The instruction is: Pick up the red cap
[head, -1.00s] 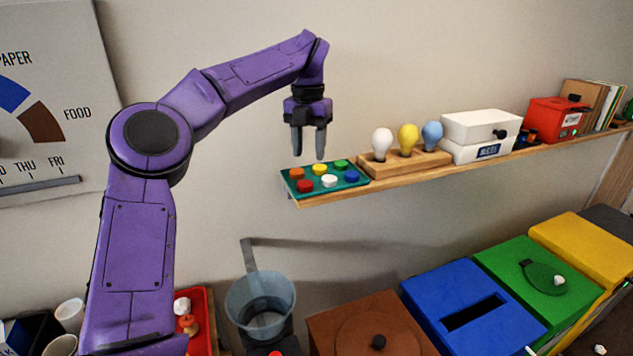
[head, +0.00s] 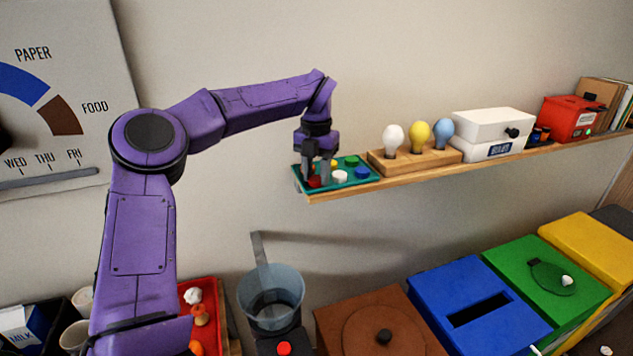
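The red cap (head: 314,182) is at the front left of a green tray (head: 345,184) on the wall shelf. My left gripper (head: 317,178) points down over the tray's left end. Its fingers stand apart at the red cap, which is partly hidden by them. I cannot tell whether they touch it. A white cap (head: 340,176), a blue cap (head: 362,172) and a green cap (head: 351,161) show beside it. A yellow cap is mostly hidden behind the fingers, and the orange cap is hidden. My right gripper is out of view.
The wooden shelf (head: 420,175) also bears a rack of bulbs (head: 418,158), a white box (head: 490,130) and a red box (head: 570,118). Blue (head: 465,285), green (head: 590,300) and brown bins (head: 350,325) stand below. Wall space above the tray is clear.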

